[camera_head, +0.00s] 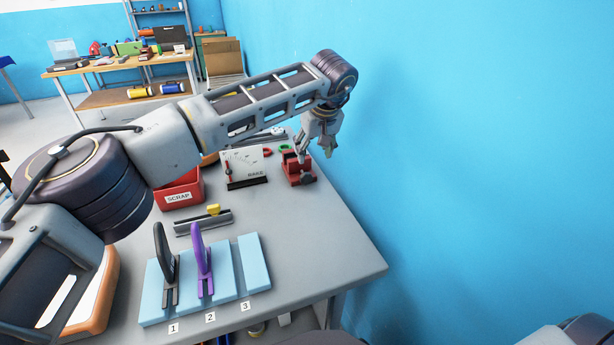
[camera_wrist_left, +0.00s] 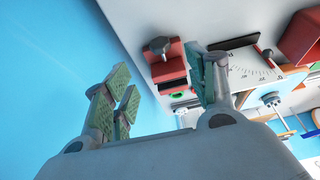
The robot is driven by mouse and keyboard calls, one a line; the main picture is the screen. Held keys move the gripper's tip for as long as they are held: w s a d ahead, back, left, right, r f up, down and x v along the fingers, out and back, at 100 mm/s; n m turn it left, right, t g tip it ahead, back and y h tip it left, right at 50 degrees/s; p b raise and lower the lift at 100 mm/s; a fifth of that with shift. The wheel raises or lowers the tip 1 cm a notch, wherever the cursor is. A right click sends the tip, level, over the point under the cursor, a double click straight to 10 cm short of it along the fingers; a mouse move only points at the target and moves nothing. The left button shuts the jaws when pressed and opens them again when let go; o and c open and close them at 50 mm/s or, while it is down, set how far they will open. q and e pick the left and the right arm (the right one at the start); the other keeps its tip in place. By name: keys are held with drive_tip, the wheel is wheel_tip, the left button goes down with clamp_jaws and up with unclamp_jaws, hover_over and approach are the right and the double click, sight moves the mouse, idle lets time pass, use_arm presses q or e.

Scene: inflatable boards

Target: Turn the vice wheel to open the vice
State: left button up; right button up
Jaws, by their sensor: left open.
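The red vice (camera_head: 296,170) stands on the grey table near its far right edge, by the blue wall. Its dark wheel (camera_head: 307,180) faces the near side; in the left wrist view the dark lobed wheel (camera_wrist_left: 160,46) sticks out from the red vice body (camera_wrist_left: 168,70). My left gripper (camera_head: 317,151) is open and empty, pointing down just above and behind the vice. In the left wrist view its padded fingers (camera_wrist_left: 165,90) are spread, with the vice beyond the gap, nearer the right finger. Contact with the vice cannot be told. My right gripper is out of view.
A white angle board (camera_head: 245,163) and a red scrap bin (camera_head: 182,190) stand left of the vice. Light blue boards (camera_head: 255,262) with a black and a purple clamp (camera_head: 201,258) lie in front. The table's right front is clear. The blue wall is close on the right.

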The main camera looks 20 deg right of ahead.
sight(306, 175)
use_arm(q)
drive_tip(key=b+x, duration=0.1)
drive_tip(key=x, duration=1)
drive_tip(key=shift+f, duration=0.3)
drive_tip(key=shift+x, duration=1.1)
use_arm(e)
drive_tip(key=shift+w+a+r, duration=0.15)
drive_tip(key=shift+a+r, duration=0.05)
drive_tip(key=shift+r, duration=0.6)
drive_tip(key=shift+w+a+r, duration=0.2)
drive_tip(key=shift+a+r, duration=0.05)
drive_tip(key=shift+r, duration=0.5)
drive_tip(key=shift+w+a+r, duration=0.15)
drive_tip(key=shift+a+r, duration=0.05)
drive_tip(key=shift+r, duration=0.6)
use_arm(q)
drive_tip(key=shift+c, duration=0.4)
drive_tip(key=c, duration=0.9)
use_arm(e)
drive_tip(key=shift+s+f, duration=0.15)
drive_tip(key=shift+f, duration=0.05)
use_arm(q)
drive_tip(key=shift+b, duration=0.3)
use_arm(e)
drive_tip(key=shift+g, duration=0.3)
use_arm(q)
drive_tip(key=shift+a, duration=0.1)
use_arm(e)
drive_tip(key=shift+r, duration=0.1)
